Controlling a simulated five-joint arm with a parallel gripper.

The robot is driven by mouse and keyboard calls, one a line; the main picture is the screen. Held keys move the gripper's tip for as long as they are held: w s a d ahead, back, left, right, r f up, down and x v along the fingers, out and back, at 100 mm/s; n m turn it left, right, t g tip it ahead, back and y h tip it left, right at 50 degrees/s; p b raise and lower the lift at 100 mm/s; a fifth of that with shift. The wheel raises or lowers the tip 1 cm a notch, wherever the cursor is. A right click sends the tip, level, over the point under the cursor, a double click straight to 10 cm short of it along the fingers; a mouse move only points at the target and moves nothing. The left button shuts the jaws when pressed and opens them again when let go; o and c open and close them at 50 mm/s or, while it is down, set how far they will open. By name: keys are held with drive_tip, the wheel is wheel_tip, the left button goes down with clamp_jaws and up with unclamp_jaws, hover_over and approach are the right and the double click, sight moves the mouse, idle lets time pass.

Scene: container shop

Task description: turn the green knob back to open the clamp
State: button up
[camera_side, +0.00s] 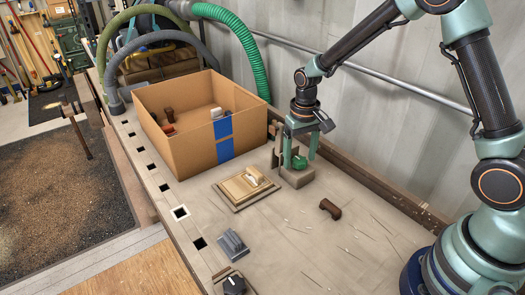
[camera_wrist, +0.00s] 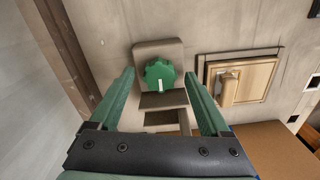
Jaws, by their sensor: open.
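The green knob (camera_wrist: 160,74) sits on a small grey-brown clamp block (camera_wrist: 144,50) and has a white mark on its face, pointing toward the bottom of the wrist view. In the side view the knob (camera_side: 299,162) is partly behind a finger of my gripper. My gripper (camera_wrist: 162,86) is open, with one green finger on either side of the knob and a gap to each. In the side view my gripper (camera_side: 298,152) points down over the clamp block (camera_side: 296,178). Whether the fingertips are level with the knob I cannot tell.
A cardboard box (camera_side: 190,145) with blue tape stands left of the clamp. A beige panel with a handle (camera_side: 240,190) lies close by. A brown piece (camera_side: 330,208), a grey block (camera_side: 232,244) and a black knob (camera_side: 234,285) are nearer the front. The wall runs behind the bench.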

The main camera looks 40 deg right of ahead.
sight(299, 159)
wheel_tip(299, 159, up, 12)
drive_tip(key=shift+s+r+n+t, duration=1.3)
drive_tip(key=shift+s+r+t, duration=2.05)
drive_tip(key=shift+s, duration=3.75)
drive_tip(key=w+a+f+m+g, duration=0.1)
drive_tip(key=w+a+m+g, duration=0.1)
drive_tip(key=w+a+m, duration=0.4)
drive_tip(key=w+a+f+m+g, duration=0.1)
drive_tip(key=a+f+m+g, duration=0.15)
drive_tip(key=a+m, duration=0.4)
drive_tip(key=a+f+m+g, duration=0.2)
drive_tip(key=a+f+m, duration=0.3)
drive_tip(key=a, duration=0.8)
drive_tip(key=shift+a+f, duration=0.2)
drive_tip(key=shift+f, duration=1.3)
